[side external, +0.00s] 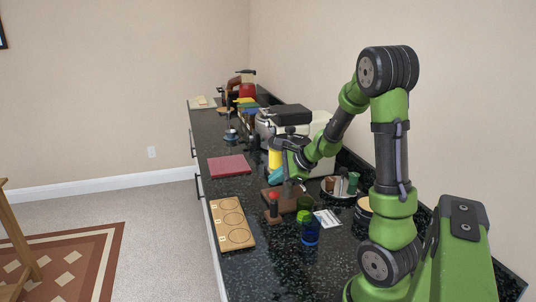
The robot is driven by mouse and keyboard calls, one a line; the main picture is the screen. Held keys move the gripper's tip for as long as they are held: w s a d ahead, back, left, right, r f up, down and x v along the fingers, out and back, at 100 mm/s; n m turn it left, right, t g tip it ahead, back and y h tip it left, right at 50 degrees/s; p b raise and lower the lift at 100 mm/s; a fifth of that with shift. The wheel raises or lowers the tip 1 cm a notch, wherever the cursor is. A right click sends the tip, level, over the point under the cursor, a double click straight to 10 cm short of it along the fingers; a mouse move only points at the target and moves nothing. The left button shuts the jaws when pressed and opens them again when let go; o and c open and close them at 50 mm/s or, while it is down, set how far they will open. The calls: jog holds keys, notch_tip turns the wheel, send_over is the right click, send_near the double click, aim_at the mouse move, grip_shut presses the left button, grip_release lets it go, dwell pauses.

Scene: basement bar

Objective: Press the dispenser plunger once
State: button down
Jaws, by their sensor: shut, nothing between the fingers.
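A yellow, bottle-like object (274,160) stands on the dark counter in front of the pale machine, partly behind my wrist. It may be the dispenser; I cannot make out a plunger on it. My gripper (302,186) is at the end of the green arm, low over the counter near a brown block (284,198). It is shut and holds nothing. Its fingertips are small here, and I cannot tell whether they touch anything. A teal patch (276,175) shows beside the wrist.
A wooden board with three circles (232,224) lies at the front edge, and a red mat (229,166) lies farther back. Green (305,208) and blue (310,233) cups stand near the gripper.

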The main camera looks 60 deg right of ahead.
aim_at(271, 192)
jog(key=shift+f, duration=0.8)
jog(key=shift+f, duration=0.1)
dwell(1.4)
jog(key=shift+f, duration=0.3)
jog(key=shift+f, duration=0.9)
dwell(0.8)
jog(key=shift+r, duration=1.35)
jog(key=shift+r, duration=2.5)
